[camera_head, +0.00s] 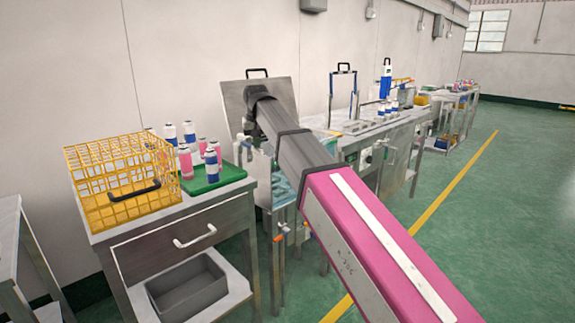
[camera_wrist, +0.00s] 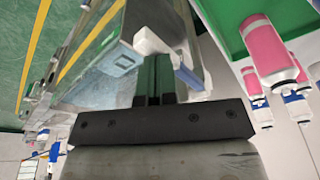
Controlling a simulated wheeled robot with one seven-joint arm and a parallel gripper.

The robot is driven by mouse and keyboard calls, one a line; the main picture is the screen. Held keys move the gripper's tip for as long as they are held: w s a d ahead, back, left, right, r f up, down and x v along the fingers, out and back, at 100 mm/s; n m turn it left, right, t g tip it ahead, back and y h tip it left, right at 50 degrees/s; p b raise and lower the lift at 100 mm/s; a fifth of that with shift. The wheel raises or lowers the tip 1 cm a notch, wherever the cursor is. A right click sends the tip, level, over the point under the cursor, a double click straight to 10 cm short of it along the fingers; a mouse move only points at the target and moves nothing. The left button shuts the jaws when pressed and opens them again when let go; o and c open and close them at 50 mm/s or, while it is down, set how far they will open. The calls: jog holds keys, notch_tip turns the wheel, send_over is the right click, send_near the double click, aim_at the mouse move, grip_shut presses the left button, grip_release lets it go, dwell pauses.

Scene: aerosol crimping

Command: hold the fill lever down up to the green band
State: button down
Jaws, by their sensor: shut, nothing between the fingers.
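My gripper (camera_wrist: 158,62) shows in the wrist view with its two dark fingers together and nothing between them. Its tips are close to a white block (camera_wrist: 150,40) with a blue part (camera_wrist: 188,76) beside it, at the edge of a water-filled tank (camera_wrist: 105,82). I cannot tell whether they touch. In the head view my arm hides the gripper and much of the station behind it. I cannot make out the fill lever or its green band in either view.
A green tray (camera_head: 226,177) with pink and white bottles stands left of my arm; it also shows at the right of the wrist view (camera_wrist: 232,30). A yellow wire crate (camera_head: 115,185) sits beside it. Benches line the wall; the green floor (camera_head: 480,230) is clear at right.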

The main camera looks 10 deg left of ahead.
notch_tip(320, 180, up, 9)
dwell(0.5)
